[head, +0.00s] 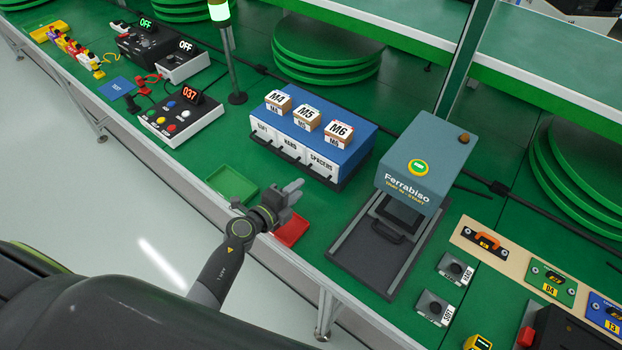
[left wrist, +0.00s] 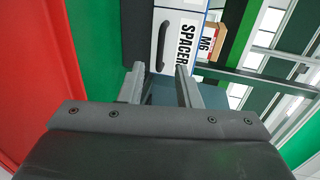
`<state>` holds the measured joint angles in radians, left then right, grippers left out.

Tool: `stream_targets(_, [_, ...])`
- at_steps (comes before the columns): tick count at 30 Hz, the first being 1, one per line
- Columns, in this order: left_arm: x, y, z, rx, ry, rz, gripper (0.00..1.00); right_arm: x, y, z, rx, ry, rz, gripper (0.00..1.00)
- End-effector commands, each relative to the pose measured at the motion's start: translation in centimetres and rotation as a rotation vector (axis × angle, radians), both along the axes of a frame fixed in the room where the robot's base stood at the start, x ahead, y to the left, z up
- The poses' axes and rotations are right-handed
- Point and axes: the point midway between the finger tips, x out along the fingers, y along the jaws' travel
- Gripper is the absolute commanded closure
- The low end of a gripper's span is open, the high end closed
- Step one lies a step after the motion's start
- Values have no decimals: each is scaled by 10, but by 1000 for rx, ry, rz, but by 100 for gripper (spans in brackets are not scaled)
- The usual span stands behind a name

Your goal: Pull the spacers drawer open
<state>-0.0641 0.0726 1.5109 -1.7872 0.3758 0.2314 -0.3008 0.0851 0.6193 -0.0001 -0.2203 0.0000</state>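The drawer unit (head: 350,145) with a blue top and white fronts stands on the green bench in the head view. Its spacers drawer (head: 322,164) is the rightmost one, with a dark bar handle, and its front looks level with its neighbours. In the left wrist view the spacers drawer front (left wrist: 181,22) and its handle (left wrist: 161,42) are ahead of the fingers. My left gripper (head: 290,192) is in front of the unit, above the bench's front edge; in the left wrist view the gripper (left wrist: 160,85) is open and empty, apart from the handle. My right gripper is not in view.
Boxes marked M4 (head: 277,102), M5 (head: 307,116) and M6 (head: 339,134) stand on the unit. A red tray (head: 291,230) lies below my left gripper, a green tray (head: 232,183) left of it. The Ferrabiso machine (head: 425,160) stands to the right.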

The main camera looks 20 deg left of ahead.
Motion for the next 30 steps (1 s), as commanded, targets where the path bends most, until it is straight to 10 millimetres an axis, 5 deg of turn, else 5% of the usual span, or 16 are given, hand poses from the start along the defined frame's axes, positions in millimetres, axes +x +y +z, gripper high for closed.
stream_targets(9, [50, -19, -13, 0, -1, 0, 70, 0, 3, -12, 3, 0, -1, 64])
stream_targets(23, [63, -23, -15, 0, 1, 0, 70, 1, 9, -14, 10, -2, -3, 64])
stream_targets(30, [63, -23, -15, 0, 1, 0, 97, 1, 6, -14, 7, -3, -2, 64])
